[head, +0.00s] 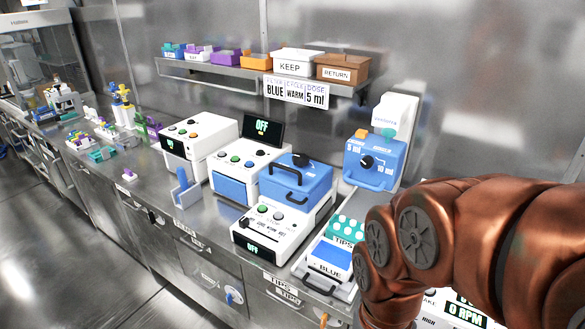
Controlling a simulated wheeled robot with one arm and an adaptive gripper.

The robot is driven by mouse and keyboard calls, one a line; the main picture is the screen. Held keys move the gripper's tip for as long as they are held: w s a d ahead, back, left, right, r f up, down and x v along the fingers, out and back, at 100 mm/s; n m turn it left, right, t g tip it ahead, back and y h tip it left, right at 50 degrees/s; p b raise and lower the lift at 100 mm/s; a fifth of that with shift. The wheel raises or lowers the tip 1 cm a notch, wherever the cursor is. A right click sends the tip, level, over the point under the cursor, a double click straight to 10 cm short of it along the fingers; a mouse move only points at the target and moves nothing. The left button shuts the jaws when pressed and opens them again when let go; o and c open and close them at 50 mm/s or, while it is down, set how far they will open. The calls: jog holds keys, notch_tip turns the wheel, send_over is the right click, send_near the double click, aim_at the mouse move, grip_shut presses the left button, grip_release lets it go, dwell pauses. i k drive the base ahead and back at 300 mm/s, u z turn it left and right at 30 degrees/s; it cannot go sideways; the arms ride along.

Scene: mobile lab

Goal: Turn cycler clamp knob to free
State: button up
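A white machine with a blue lid (296,182), which looks like the cycler, stands on the bench in the middle of the head view. A dark knob (300,159) sits on top of the lid near its back; its pointing direction is too small to tell. The lid looks shut and has a black handle on its front. The white front (268,225) has round buttons, a slider and a display reading OFF. My copper arm fills the right side of the view, and my gripper is out of view.
A blue-fronted unit with a black dial (367,162) stands behind right. A tips box (344,231) and a tray marked BLUE (329,258) lie right of the cycler. White machines (195,143) stand left. A shelf (250,71) with several bins hangs above.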

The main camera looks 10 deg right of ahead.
aim_at(299, 160)
jog(key=z, duration=0.05)
jog(key=k, duration=0.55)
jog(key=u, duration=0.95)
jog(key=i, duration=1.2)
jog(key=z, duration=0.7)
jog(key=i, duration=0.5)
jog(key=z, duration=0.55)
